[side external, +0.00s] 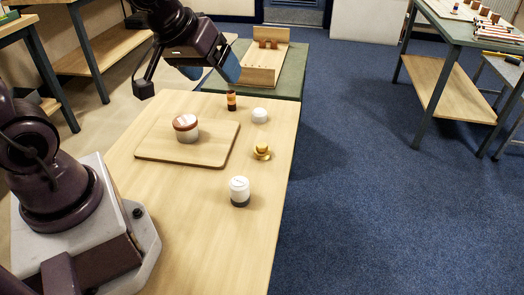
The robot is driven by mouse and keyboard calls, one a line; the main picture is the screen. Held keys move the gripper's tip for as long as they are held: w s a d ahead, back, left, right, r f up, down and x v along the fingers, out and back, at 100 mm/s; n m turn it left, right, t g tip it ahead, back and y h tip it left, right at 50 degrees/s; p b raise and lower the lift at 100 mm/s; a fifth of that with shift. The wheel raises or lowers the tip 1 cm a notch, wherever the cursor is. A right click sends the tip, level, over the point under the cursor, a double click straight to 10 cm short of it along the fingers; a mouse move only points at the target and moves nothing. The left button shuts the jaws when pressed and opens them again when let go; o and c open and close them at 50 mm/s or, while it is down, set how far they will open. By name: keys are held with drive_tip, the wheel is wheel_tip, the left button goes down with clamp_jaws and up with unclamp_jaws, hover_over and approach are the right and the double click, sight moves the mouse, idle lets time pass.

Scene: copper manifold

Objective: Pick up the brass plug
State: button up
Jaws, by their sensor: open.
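The brass plug (262,151) stands on the light wooden table, right of the board. It looks gold, with a wide base and a narrower top. My gripper (214,74) is above the far part of the table, up and left of the plug. It is open, with nothing seen between its fingers, and well apart from the plug.
A wooden board (160,153) carries a white jar with a copper-brown top (186,128). An amber bottle (231,100), a white round item (259,115) and a white dark-based jar (240,191) stand around the plug. A wooden fixture (263,70) lies beyond. The near table is clear.

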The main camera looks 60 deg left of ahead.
drive_tip(key=w+a+f+n+h, duration=0.1)
drive_tip(key=w+f+n, duration=0.5)
drive_tip(key=f, duration=0.3)
drive_tip(key=n+t+y, duration=0.3)
drive_tip(key=n+t, duration=0.4)
drive_tip(key=n, duration=2)
hover_over(259, 147)
drive_tip(key=s, duration=0.2)
wheel_tip(259, 147, down, 12)
drive_tip(key=r, duration=0.1)
drive_tip(key=f, duration=0.6)
drive_tip(key=shift+w+d+f, duration=0.15)
drive_tip(key=shift+d+f, duration=0.05)
drive_tip(key=shift+f, duration=0.05)
drive_tip(key=shift+w+a+f, duration=0.2)
drive_tip(key=shift+w+f, duration=0.55)
drive_tip(key=shift+w, duration=0.1)
drive_tip(key=shift+w+a+f, duration=0.15)
drive_tip(key=shift+w+f, duration=0.1)
drive_tip(key=shift+w, duration=0.3)
drive_tip(key=c, duration=1)
